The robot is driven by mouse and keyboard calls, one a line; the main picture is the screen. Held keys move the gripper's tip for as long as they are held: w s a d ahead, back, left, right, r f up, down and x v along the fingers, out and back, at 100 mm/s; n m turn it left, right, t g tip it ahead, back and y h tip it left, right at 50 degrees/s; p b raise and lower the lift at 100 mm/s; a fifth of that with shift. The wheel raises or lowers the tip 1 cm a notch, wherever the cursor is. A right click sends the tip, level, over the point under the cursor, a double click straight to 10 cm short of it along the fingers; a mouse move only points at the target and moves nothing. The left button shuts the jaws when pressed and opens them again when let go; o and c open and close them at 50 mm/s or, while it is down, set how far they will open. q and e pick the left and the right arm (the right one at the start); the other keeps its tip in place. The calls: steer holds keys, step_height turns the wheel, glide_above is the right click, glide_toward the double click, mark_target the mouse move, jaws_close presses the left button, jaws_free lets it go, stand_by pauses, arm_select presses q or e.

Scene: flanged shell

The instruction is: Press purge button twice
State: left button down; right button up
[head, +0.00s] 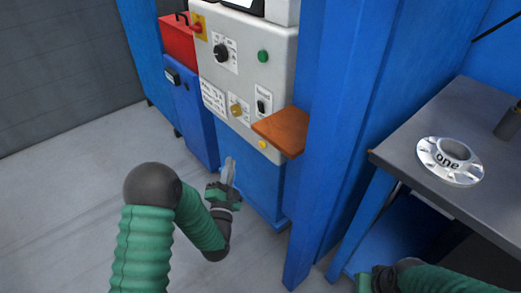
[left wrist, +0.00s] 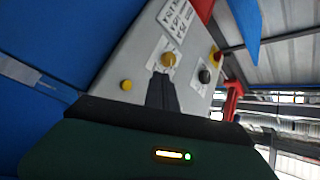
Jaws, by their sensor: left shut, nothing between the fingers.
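The grey control panel (head: 262,85) carries a green button (head: 263,56), a black knob (head: 221,52), a brass knob (head: 236,110) and a small yellow button (head: 262,144) low down. No purge label is readable. In the left wrist view the yellow button (left wrist: 126,85) and the brass knob (left wrist: 168,60) lie beyond my fingers. My left gripper (head: 229,168) is shut and empty, below the panel's lower edge in the head view, its fingers pointing up. Its fingertips (left wrist: 161,78) look apart from the buttons. My right gripper (head: 384,279) shows only partly at the bottom edge; its fingers cannot be made out.
A brown shelf (head: 282,131) juts out beside the yellow button. A blue post (head: 325,130) stands right of the panel. A grey table (head: 430,110) at the right bears a flanged shell (head: 450,163) marked "one". Floor at the left is clear.

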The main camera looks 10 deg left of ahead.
mark_target(262, 145)
arm_select(q)
steer(key=shift+w, duration=0.1)
steer(key=w+d+b, duration=0.1)
steer(key=w+d, duration=0.4)
steer(key=w, duration=0.1)
steer(key=shift+w+d, duration=0.25)
steer(key=shift+w, duration=0.15)
steer(key=shift+w, duration=0.1)
stand_by(1.7)
steer(key=shift+w+d, duration=0.2)
steer(key=shift+d, duration=0.05)
steer(key=shift+w+d+b, duration=0.3)
steer(key=shift+w+b, duration=0.1)
stand_by(0.7)
steer(key=shift+r, duration=0.1)
steer(key=shift+s+a+p, duration=0.3)
steer(key=shift+s+a, duration=0.25)
steer(key=shift+s, duration=0.2)
steer(key=shift+s+a, duration=0.1)
